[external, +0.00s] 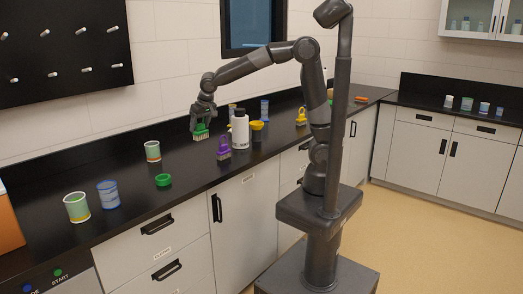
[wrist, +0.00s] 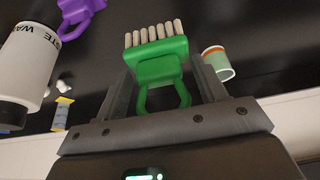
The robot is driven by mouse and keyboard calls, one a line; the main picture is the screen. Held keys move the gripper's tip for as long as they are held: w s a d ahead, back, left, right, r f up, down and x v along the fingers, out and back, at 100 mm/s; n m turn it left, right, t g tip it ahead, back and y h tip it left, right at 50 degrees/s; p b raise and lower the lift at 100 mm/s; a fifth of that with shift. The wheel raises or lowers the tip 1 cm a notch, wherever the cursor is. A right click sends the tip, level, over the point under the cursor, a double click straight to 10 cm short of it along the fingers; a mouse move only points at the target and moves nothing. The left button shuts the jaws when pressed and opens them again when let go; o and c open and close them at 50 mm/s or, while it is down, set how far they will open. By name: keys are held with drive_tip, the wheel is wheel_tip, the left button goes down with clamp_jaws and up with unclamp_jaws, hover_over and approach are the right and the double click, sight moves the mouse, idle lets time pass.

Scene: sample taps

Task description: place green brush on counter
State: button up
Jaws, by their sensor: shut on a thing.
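The green brush (wrist: 157,62) has a green handle loop and pale bristles. My gripper (wrist: 170,85) is shut on it, with a finger on each side of the handle and the bristles pointing away from the palm. In the external view the green brush (external: 201,131) hangs below my gripper (external: 203,122), over the black counter (external: 125,229). It appears close to the counter top; I cannot tell whether it touches.
A white bottle (external: 240,130) and a purple-handled brush (external: 224,147) stand just right of my gripper. A beaker (external: 153,151) and a green ring-shaped item (external: 163,180) are to the left. Two cups stand nearer the front left. Counter around the green item is clear.

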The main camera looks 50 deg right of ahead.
wheel_tip(320, 180, down, 12)
drive_tip(key=shift+r, duration=0.1)
idle(0.4)
drive_tip(key=o, duration=1)
drive_tip(key=shift+f, duration=0.2)
drive_tip(key=shift+r, duration=0.15)
drive_tip(key=v, duration=1.2)
drive_tip(key=s+d+r, duration=0.2)
drive_tip(key=s+d, duration=0.1)
drive_tip(key=d, duration=0.5)
drive_tip(key=s+d+r, duration=0.3)
drive_tip(key=d, duration=0.5)
drive_tip(key=shift+t, duration=0.5)
drive_tip(key=shift+s+d+f, duration=0.2)
drive_tip(key=shift+s+d, duration=1.55)
drive_tip(key=shift+s, duration=0.25)
drive_tip(key=shift+s+d+f, duration=0.2)
drive_tip(key=shift+s+d, duration=1.6)
drive_tip(key=shift+s, duration=0.25)
drive_tip(key=shift+s+d+f, duration=0.15)
drive_tip(key=shift+s+d, duration=1.6)
drive_tip(key=shift+s, duration=0.25)
